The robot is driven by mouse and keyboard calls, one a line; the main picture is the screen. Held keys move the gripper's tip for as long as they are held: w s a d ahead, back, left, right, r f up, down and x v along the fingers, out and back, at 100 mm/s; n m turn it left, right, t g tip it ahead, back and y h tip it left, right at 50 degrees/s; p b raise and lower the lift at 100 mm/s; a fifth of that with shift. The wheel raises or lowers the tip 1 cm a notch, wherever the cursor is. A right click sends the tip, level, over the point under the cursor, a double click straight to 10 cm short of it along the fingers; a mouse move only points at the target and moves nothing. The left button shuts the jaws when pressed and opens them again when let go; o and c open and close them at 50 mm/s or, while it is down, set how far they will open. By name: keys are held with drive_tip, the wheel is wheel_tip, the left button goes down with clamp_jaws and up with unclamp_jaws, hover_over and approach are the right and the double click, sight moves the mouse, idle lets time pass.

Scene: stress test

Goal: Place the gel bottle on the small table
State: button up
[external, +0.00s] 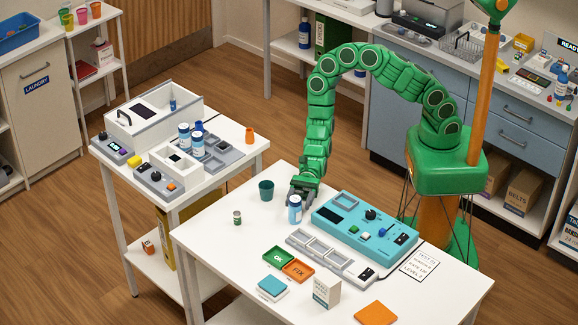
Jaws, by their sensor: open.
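A white bottle with a blue label (295,210), likely the gel bottle though its label is too small to read, stands upright on the front white table (225,265). My gripper (302,193) is at the bottle's top, just behind it, pointing down with jaws open. I cannot tell whether the fingers touch the bottle. The smaller white table (235,132) stands to the left. Two similar blue-and-white bottles (184,137) (197,144) stand on it among grey and white devices.
A teal cup (266,190) and a small can (237,217) stand left of the bottle. A teal control panel (365,226) and grey tray strip (330,254) lie to its right. The small table is crowded; an orange cup (249,135) stands near its right corner.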

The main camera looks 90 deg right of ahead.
sight(293, 212)
drive_tip(key=shift+x, duration=3.05)
drive_tip(key=shift+w+d, duration=0.1)
drive_tip(key=shift+c, duration=0.2)
drive_tip(key=c, duration=0.9)
drive_tip(key=shift+o, duration=0.2)
drive_tip(key=shift+r, duration=0.15)
